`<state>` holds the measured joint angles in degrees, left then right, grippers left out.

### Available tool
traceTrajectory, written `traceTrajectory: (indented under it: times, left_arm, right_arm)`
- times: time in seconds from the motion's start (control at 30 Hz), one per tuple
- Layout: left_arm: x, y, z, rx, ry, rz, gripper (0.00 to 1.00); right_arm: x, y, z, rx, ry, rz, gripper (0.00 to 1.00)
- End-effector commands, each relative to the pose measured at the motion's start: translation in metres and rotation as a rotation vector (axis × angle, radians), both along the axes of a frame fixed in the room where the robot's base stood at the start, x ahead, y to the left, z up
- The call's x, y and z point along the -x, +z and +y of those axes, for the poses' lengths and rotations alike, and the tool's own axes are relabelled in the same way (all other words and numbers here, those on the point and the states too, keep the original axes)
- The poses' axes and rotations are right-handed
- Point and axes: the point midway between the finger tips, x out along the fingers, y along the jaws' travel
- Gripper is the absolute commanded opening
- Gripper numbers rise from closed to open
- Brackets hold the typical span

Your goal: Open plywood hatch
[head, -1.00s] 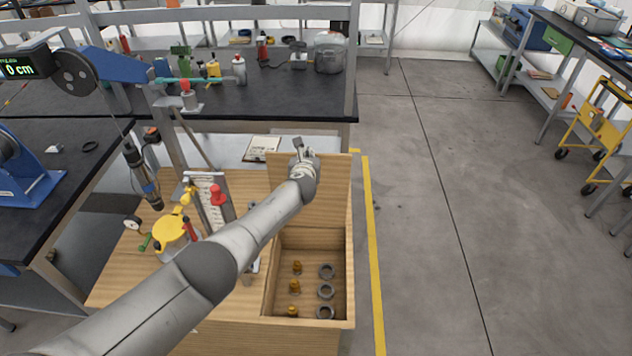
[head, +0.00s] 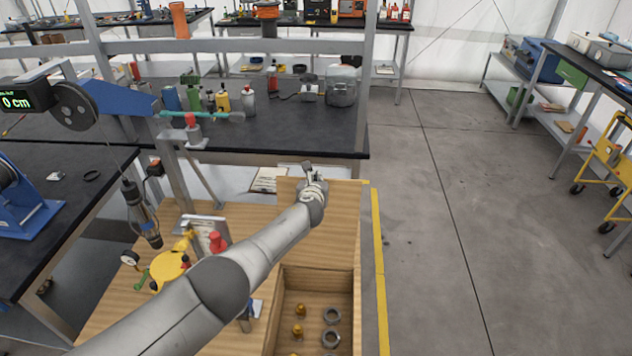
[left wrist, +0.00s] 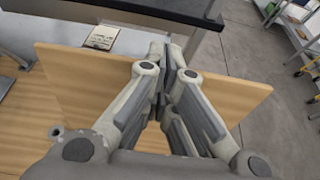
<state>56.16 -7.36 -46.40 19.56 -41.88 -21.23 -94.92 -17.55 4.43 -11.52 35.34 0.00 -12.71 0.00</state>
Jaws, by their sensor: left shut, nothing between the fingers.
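The plywood hatch (head: 339,222) is the raised panel at the far end of an open wooden compartment (head: 356,300). It stands up, tilted back, and the compartment below it is uncovered. My left gripper (head: 309,168) is at the hatch's upper edge, with its fingers shut and empty. In the left wrist view the hatch (left wrist: 85,88) spreads behind the shut fingers (left wrist: 172,62). I cannot tell whether the fingers touch it. My right gripper is in neither view.
Brass fittings (head: 299,331) and grey rings (head: 331,315) lie in the compartment. A yellow-topped device (head: 168,268) and red-knobbed gauge (head: 217,241) stand left of my arm. A dark workbench (head: 270,128) is behind.

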Motion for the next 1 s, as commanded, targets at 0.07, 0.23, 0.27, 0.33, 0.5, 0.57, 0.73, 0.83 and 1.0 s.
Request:
traceTrajectory:
  times: [0.07, 0.23, 0.27, 0.33, 0.5, 0.57, 0.73, 0.83, 1.0]
  left_arm:
    - [0.000, 0.000, 0.000, 0.000, 0.000, 0.000, 0.00]
    - [0.003, -0.001, -0.002, 0.003, -0.001, 0.001, 0.00]
    - [0.004, -0.001, -0.003, 0.004, -0.002, 0.000, 0.00]
    - [0.007, -0.001, -0.004, 0.006, -0.003, 0.000, 0.00]
    - [0.014, 0.002, -0.004, 0.007, -0.002, 0.000, 0.00]
    - [0.017, 0.004, -0.004, 0.006, -0.003, -0.001, 0.00]
    - [0.025, 0.009, 0.001, 0.001, 0.002, 0.000, 0.00]
    - [0.031, 0.012, 0.002, 0.000, 0.002, -0.003, 0.00]
    - [0.045, 0.017, 0.001, -0.001, -0.001, -0.001, 0.00]
  right_arm:
    - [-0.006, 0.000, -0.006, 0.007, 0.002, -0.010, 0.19]
    - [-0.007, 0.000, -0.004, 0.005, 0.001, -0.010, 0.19]
    - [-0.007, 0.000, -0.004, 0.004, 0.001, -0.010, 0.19]
    - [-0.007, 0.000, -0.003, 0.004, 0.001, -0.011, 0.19]
    - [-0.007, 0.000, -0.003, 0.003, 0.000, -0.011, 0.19]
    - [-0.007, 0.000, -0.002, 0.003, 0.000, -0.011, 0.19]
    - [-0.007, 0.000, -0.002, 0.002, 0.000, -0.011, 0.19]
    - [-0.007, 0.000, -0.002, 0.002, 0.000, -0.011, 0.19]
    - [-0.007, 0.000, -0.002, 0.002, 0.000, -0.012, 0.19]
